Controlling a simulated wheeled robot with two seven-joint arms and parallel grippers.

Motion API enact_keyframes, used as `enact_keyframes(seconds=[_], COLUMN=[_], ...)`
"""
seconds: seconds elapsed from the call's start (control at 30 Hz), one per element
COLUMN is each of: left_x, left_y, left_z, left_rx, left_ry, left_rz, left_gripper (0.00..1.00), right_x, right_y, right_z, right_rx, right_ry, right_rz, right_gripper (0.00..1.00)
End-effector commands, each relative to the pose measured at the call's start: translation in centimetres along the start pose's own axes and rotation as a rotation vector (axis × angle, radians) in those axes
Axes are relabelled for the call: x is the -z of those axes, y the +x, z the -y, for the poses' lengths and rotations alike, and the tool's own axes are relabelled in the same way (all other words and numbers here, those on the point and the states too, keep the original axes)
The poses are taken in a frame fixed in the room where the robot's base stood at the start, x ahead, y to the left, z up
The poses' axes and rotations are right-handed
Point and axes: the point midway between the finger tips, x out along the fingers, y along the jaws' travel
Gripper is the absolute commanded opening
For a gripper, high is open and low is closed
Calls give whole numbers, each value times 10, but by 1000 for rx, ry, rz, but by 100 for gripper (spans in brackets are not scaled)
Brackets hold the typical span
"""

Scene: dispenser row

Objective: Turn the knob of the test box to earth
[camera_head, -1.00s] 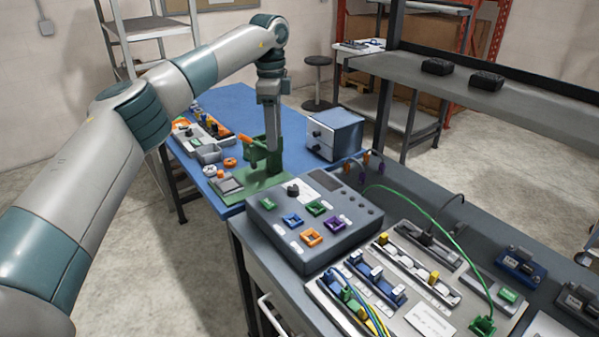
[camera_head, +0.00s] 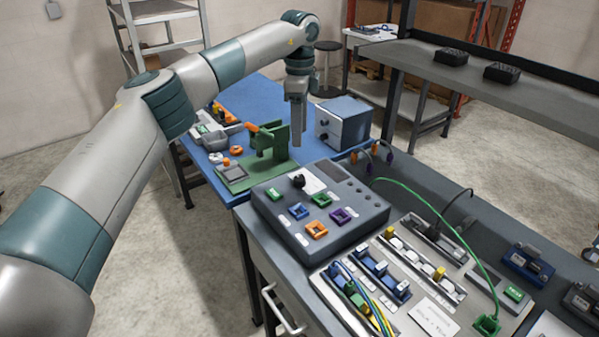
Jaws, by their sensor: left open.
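The test box (camera_head: 335,228) is a grey sloped-top case on the near bench, with green, blue, orange and purple sockets and a dark display area. Its small black knob (camera_head: 299,181) stands near the far left of the top, beside a white label. The label's print and the knob's pointer are too small to read. My left gripper (camera_head: 297,143) points down, open and empty, in the picture just above the knob and apart from it. The gap between its fingers is hard to see from this side. My right gripper is not in view.
A green fixture (camera_head: 268,147) on a green base stands on the blue table behind the box. A grey-blue cabinet (camera_head: 343,122) stands to its right. A panel of terminal blocks (camera_head: 420,318) with cables lies right of the box, with a green cable (camera_head: 440,207) arching over.

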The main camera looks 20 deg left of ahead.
Motion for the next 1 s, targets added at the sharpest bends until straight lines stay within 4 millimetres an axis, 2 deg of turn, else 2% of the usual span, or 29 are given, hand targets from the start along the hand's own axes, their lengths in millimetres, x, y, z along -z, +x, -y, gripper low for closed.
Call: enact_keyframes(seconds=[0.7,0.83,1.0], left_x=[0,0,0], left_y=[121,136,145], left_z=[-1,0,0], left_rx=[-2,-2,0], left_ry=[0,1,1], left_rz=[1,0,0], left_gripper=[47,47,47], right_x=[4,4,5], right_y=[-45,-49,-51], right_z=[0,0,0], right_rx=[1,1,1], right_ry=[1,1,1], right_rz=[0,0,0], right_gripper=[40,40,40])
